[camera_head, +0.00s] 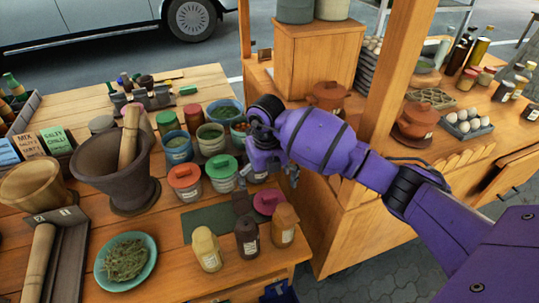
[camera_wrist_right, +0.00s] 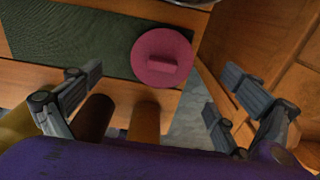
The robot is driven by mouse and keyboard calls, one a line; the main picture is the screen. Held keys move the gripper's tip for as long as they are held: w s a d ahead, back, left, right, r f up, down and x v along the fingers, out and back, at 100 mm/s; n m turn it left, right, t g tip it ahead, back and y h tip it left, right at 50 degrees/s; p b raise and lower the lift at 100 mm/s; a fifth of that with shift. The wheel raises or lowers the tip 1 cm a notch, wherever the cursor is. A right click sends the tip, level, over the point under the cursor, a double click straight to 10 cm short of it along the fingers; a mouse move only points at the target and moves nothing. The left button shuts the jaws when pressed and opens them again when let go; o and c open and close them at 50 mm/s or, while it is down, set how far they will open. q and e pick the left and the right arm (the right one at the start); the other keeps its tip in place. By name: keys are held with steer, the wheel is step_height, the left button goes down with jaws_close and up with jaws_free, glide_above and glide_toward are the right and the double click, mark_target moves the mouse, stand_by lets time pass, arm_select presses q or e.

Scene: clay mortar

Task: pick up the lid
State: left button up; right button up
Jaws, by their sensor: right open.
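A round pink lid (camera_head: 268,198) with a raised bar handle lies near the right edge of the wooden table. It also shows in the right wrist view (camera_wrist_right: 161,50), flat, partly over the edge of a dark green mat (camera_wrist_right: 85,42). My right gripper (camera_head: 270,175) is above and just behind the lid in the head view. Its fingers are spread wide and hold nothing. In the wrist view, the lid is between and beyond the right gripper's fingers (camera_wrist_right: 155,85), apart from them. My left gripper is not in view.
Three capped bottles, yellow (camera_head: 207,249), dark brown (camera_head: 246,237) and brown (camera_head: 283,225), stand close in front of the lid. Pots with a red lid (camera_head: 185,175) and a green lid (camera_head: 221,166) stand to its left. A wooden cabinet (camera_head: 350,225) stands right of the table.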

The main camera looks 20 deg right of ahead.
mark_target(269, 197)
steer(key=shift+s+f, duration=0.3)
steer(key=shift+f, duration=0.5)
steer(key=f, duration=0.5)
steer(key=shift+d, duration=0.2)
steer(key=c, duration=1)
